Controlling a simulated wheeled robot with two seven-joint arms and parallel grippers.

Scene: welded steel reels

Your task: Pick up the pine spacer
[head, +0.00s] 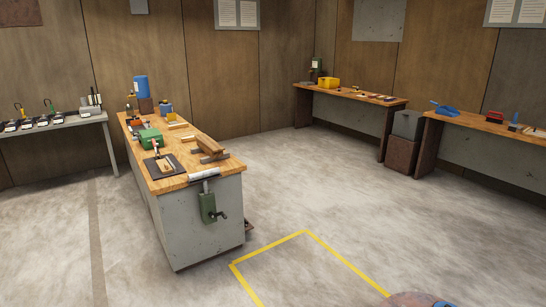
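Several small pale wooden pieces lie on the wooden-topped workbench (178,185) at the left centre. One pale piece (178,125) lies toward the back of its top, and another (165,165) is on a dark mat at the near end. A larger brown wooden block (208,143) sits near the right edge. At this distance I cannot tell which is the pine spacer. Neither of my grippers is in view.
A green vise (208,207) with a handle sticks out at the bench's near end. A side table (60,123) stands left; two benches (350,92) (485,122) stand along the right walls. Open concrete floor (320,190) and a yellow floor outline (305,232) lie right of the workbench.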

